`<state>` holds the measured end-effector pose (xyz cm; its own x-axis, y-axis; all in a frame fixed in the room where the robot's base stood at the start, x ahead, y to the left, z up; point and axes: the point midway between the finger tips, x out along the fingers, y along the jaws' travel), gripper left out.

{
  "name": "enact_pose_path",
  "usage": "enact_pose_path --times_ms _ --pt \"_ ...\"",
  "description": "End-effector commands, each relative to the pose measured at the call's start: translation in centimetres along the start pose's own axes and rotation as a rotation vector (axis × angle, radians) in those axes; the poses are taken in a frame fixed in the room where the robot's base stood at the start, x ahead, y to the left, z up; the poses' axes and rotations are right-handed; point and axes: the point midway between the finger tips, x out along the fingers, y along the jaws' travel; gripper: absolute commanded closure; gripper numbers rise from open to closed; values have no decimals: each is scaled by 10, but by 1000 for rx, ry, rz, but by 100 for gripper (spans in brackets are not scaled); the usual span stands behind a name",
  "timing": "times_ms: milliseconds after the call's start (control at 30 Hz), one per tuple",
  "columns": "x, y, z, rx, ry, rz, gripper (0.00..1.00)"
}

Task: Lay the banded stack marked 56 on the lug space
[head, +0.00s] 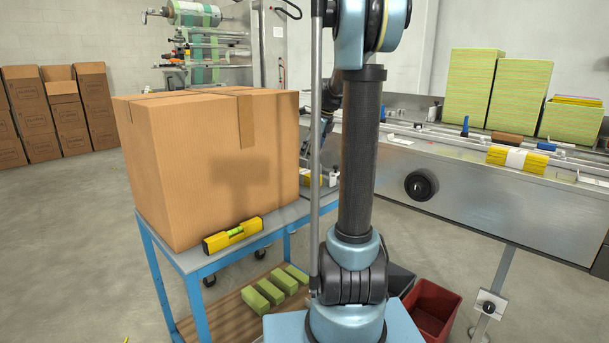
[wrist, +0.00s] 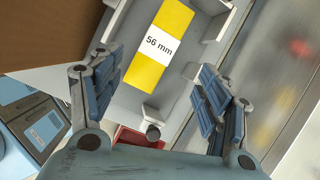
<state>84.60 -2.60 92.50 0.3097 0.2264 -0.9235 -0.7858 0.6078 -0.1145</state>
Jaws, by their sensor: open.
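The banded stack marked 56 (wrist: 158,42) is a yellow block with a white band reading "56 mm". In the wrist view it lies on a pale grey surface with raised edge pieces. My gripper (wrist: 157,70) is open and empty, with one finger on each side of the stack and visible gaps. In the head view my arm and the carton mostly hide this spot; only a small yellow patch (head: 312,180) shows. The metal conveyor (head: 385,165) at the right carries another yellow stack with a white band (head: 517,158). I cannot tell which gap is the lug space.
A large carton (head: 200,170) stands on the blue-framed bench (head: 190,262), close to my arm, with a yellow level (head: 233,235) at its front edge. Green blocks (head: 270,292) lie on the lower shelf. A red bin (head: 432,308) is on the floor.

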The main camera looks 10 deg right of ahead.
Motion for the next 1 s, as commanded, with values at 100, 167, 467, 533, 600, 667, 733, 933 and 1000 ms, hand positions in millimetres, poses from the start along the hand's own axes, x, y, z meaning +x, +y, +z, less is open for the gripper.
enact_pose_path --times_ms 100,167,467,533,600,667,733,933,1000 --pt "-5 0 0 -214 0 0 30" --pt "-8 -1 1 -324 0 0 30" --pt "-19 -1 1 -862 1 0 30" --pt "-22 -1 2 -979 1 0 30" --pt "-24 -1 2 -1097 1 1 30" --pt "-26 -1 2 -1199 1 1 30" --pt "-29 -1 2 -1323 1 1 30" --pt "-37 -1 3 -1691 1 1 30" --pt "-40 -1 3 -1820 1 1 30"
